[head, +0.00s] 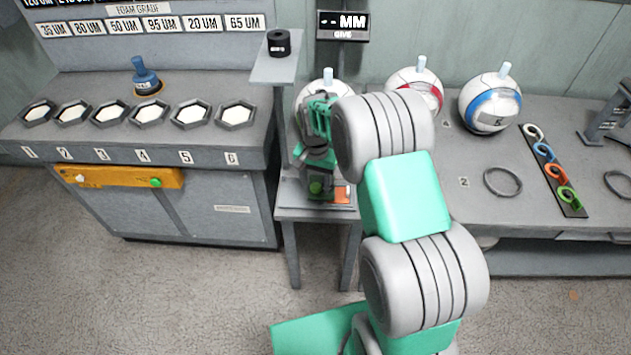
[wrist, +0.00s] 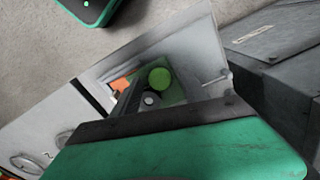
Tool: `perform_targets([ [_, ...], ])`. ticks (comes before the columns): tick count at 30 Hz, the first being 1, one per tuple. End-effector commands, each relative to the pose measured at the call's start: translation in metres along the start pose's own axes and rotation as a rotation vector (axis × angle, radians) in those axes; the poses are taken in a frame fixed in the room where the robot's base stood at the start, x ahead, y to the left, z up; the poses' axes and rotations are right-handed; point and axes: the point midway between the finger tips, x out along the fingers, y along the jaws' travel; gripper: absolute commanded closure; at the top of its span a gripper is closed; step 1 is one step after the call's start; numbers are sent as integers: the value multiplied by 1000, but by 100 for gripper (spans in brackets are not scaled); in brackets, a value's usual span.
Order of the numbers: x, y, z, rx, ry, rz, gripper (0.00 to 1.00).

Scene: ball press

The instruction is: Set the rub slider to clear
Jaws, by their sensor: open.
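An orange panel (head: 117,177) on the front of the left bench carries a white knob (head: 80,178) and a green knob (head: 155,182). No label that I can read marks either as the rub slider. My gripper (head: 315,152) is open over the small grey stand, well to the right of this panel, partly hidden by my arm. Below it a round green part (head: 316,188) and an orange patch (head: 342,195) show on the stand.
The left bench (head: 60,134) holds several numbered hexagonal trays and a blue-handled stamp (head: 144,76). A black weight-like piece (head: 279,42) sits on a raised shelf. White balls, such as the blue-ringed one (head: 490,102), stand on the right bench. Floor before the left bench is clear.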

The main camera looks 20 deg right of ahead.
Motion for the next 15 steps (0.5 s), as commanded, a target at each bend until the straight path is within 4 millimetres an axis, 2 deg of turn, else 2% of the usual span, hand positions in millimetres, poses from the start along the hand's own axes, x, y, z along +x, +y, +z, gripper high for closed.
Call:
perform_targets([
  [2, 0, 0, 0, 0, 0, 0, 50],
  [15, -1, 0, 0, 0, 0, 0, 86],
])
